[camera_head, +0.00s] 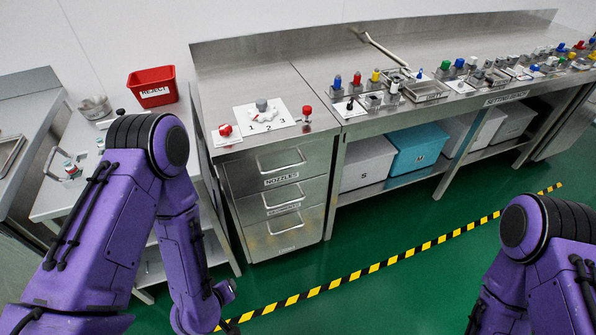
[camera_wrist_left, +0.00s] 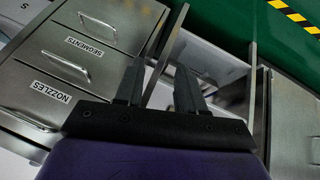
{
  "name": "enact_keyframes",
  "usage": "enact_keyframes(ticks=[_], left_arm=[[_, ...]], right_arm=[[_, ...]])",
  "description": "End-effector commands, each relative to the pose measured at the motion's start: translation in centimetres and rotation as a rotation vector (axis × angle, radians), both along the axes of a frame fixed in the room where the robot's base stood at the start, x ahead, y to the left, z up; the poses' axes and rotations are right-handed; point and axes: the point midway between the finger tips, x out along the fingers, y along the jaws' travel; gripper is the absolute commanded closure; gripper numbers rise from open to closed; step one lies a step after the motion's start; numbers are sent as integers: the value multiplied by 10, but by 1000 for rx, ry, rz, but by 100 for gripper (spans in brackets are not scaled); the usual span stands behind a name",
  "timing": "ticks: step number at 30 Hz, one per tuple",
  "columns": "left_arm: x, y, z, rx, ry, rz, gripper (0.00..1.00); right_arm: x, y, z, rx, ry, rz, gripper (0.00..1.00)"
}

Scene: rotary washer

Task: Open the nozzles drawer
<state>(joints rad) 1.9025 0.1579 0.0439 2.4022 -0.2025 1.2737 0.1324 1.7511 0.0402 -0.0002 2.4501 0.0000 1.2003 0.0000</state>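The nozzles drawer (camera_head: 314,163) is the top drawer of the steel cabinet, with a bar handle above its label, and looks shut. In the left wrist view, the nozzles drawer (camera_wrist_left: 14,98) is at the lower left, turned nearly upside down, its handle at the picture's lower left. My left gripper (camera_wrist_left: 160,88) shows two dark fingers spread apart with nothing between them. The fingers point past the cabinet's side, and the nozzles handle is to their left, apart from them. In the head view, the left gripper is not clearly seen. My right gripper is out of view.
The segments drawer (camera_head: 314,192) and a third drawer (camera_head: 312,226) sit below, both shut. Red knobs and a white numbered plate (camera_head: 284,122) stand on top. A red reject bin (camera_head: 152,88) is at left. Green floor (camera_head: 390,285) is open in front, crossed by striped tape (camera_head: 392,258).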

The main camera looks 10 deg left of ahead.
Motion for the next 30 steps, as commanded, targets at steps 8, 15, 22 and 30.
enact_keyframes(ticks=[8, 15, 22, 30], left_arm=[[214, -47, 12, -563, -737, 94, 61], [258, -50, 91, -827, -1036, 50, 61], [286, -55, 108, -848, -1059, 40, 61], [342, -67, 113, -844, -1056, 41, 61]], right_arm=[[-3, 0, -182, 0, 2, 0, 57], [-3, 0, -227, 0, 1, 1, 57], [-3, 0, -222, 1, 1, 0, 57], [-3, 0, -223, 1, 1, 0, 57]])
